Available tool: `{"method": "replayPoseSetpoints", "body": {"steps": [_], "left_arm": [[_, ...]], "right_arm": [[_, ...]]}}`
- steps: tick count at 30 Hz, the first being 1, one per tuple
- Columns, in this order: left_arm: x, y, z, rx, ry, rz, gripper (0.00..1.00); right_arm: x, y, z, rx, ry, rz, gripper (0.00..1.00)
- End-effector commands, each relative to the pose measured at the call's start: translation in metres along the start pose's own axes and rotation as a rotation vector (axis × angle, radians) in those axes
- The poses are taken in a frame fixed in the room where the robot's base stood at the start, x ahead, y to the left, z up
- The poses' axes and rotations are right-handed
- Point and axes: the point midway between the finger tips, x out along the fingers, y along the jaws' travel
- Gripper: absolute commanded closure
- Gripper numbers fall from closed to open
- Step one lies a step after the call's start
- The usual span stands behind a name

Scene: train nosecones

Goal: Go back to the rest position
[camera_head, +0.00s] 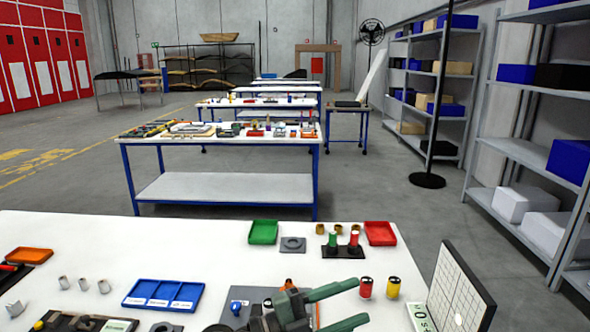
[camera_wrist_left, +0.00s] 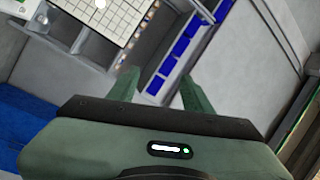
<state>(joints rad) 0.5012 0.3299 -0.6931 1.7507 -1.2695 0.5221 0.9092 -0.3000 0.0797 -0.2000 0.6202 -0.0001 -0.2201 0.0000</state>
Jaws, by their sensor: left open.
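My left gripper (camera_head: 345,307) shows in the head view at the bottom, right of the middle, in front of the white table. Its two green fingers point right and stand apart, with nothing between them. In the left wrist view the gripper (camera_wrist_left: 160,92) also has its fingers spread and empty; shelving with blue boxes shows far beyond them. My right gripper is in neither view.
The white table (camera_head: 130,235) holds a green tray (camera_head: 263,232), a red tray (camera_head: 380,233), a blue tray (camera_head: 163,294), red and yellow cylinders (camera_head: 393,287) and a gridded board (camera_head: 462,290). Some cylinders stand close to the left fingers. Shelves (camera_head: 520,150) stand at the right.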

Motion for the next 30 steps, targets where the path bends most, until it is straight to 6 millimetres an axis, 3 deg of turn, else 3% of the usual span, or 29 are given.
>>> {"method": "replayPoseSetpoints", "body": {"steps": [2,4,6,8,11,13,18,24,30], "left_arm": [[-0.02,-0.033,0.004,-0.096,-0.083,-0.252,0.5],[-0.051,-0.056,0.021,-0.187,-0.203,-0.45,0.5],[-0.091,-0.064,0.045,-0.291,-0.357,-0.613,0.5],[-0.131,-0.058,0.067,-0.389,-0.51,-0.721,0.5],[-0.195,-0.025,0.095,-0.552,-0.768,-0.821,0.5],[-0.236,0.009,0.106,-0.666,-0.944,-0.842,0.5],[-0.314,0.105,0.096,-0.933,-1.32,-0.764,0.5],[-0.36,0.184,0.054,-1.145,-1.57,-0.587,0.5],[-0.384,0.232,0.01,-1.288,-1.709,-0.416,0.5]], "right_arm": [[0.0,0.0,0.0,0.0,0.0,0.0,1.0],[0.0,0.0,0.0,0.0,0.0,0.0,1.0],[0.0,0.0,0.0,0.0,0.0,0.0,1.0],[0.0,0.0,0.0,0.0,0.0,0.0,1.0],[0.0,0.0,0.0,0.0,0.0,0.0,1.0],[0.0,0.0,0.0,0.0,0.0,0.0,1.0],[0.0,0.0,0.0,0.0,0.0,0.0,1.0],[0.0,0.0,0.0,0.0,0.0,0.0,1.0],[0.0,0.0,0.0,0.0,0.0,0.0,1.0]]}}
